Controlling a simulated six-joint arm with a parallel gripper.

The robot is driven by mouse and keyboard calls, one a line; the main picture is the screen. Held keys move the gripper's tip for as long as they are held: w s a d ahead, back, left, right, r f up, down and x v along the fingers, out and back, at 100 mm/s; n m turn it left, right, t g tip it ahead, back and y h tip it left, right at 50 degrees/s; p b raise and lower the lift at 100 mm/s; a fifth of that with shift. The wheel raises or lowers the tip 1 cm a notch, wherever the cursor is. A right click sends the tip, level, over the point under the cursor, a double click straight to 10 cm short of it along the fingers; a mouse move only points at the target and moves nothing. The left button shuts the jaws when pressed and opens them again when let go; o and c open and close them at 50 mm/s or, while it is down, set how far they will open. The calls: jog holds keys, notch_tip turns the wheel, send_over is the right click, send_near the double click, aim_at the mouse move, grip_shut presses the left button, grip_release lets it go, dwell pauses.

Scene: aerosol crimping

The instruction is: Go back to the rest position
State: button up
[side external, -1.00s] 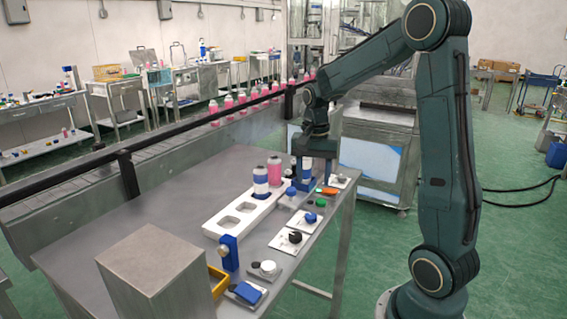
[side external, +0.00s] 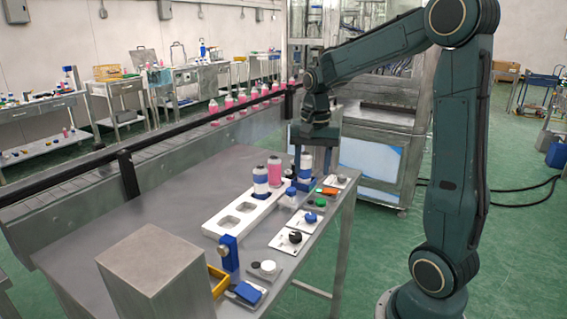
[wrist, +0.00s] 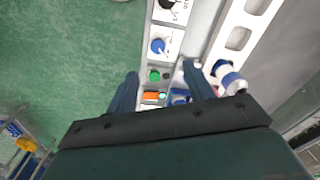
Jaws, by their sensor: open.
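My gripper (side external: 316,162) hangs over the far right end of the table with its fingers pointing down. In the wrist view my gripper (wrist: 162,88) shows two dark fingers spread apart, with nothing held between them. A blue-and-white item (side external: 304,166) stands beside the fingers in the side view; whether it touches them is hard to tell there. A white rack (side external: 229,224) holds a blue-banded white can (side external: 260,181) and a pink can (side external: 275,170) at its far end. Its nearer pockets are empty.
Small plates with a black knob (side external: 295,237), a blue knob (side external: 310,218) and an orange piece (side external: 329,191) line the table's right edge. A metal box (side external: 155,270) stands in front. A black rail (side external: 75,183) runs along the left. The table's left middle is clear.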

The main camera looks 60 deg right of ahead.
jog(key=s+a+r+n+t, duration=0.2)
jog(key=s+a+n, duration=0.4)
jog(key=a, duration=0.2)
jog(key=s+a+r+n+t, duration=0.2)
jog(key=s+a+n+t, duration=0.1)
jog(key=s+a+n, duration=0.4)
jog(key=shift+s+a+r, duration=0.3)
jog(key=shift+a, duration=0.85)
